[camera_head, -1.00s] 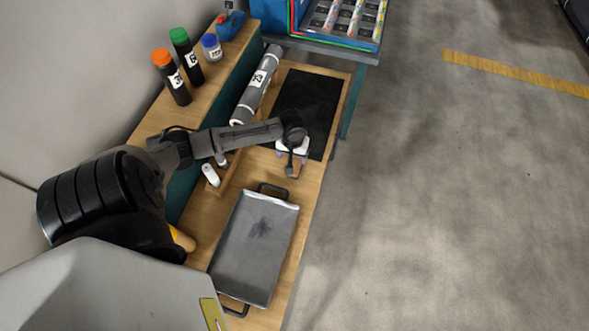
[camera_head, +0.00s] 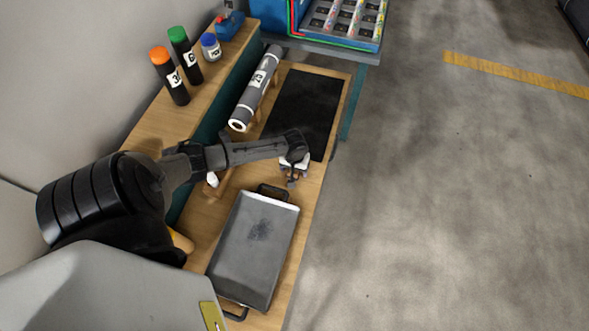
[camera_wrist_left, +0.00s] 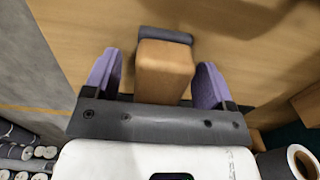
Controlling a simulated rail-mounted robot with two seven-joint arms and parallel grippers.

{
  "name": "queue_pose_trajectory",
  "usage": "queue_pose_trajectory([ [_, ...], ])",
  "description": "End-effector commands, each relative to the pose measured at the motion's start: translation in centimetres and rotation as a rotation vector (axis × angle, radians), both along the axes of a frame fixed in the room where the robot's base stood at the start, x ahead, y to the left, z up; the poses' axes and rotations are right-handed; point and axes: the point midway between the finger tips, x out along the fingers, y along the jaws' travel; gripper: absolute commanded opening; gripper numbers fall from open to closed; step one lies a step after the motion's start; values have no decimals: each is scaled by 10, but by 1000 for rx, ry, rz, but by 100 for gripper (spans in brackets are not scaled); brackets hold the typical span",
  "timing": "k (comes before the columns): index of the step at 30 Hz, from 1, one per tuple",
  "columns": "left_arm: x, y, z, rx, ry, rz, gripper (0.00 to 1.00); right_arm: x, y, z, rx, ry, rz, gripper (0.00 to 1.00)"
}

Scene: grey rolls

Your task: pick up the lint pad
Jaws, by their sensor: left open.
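The lint pad (camera_wrist_left: 165,72), a tan wooden block with a dark grey strip along its far end, lies on the wooden bench in the left wrist view. My left gripper (camera_wrist_left: 158,62) is open, with its two purple fingers on either side of the block. A gap shows on each side, so the fingers do not look closed on it. In the head view my left gripper (camera_head: 292,180) is low over the bench, between the black mat and the metal tray, and mostly hides the pad. My right gripper is not in view.
The metal tray (camera_head: 252,255) lies close in front of the gripper, and the black mat (camera_head: 303,108) behind it. A grey roll (camera_head: 257,88) rests on a stand. Several bottles, including an orange-capped one (camera_head: 171,78), stand on the raised shelf. Floor lies open to the right.

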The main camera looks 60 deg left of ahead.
Motion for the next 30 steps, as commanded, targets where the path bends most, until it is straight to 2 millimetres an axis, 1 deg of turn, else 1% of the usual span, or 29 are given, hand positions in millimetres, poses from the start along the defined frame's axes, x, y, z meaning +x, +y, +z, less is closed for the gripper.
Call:
queue_pose_trajectory([
  [8,0,0,-2,0,0,0,77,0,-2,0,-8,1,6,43],
  [24,0,0,-1,0,0,0,25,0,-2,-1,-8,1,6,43],
  [25,0,0,-1,1,-1,0,23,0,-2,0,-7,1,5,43],
  [30,0,0,-1,1,-1,0,23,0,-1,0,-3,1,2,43],
])
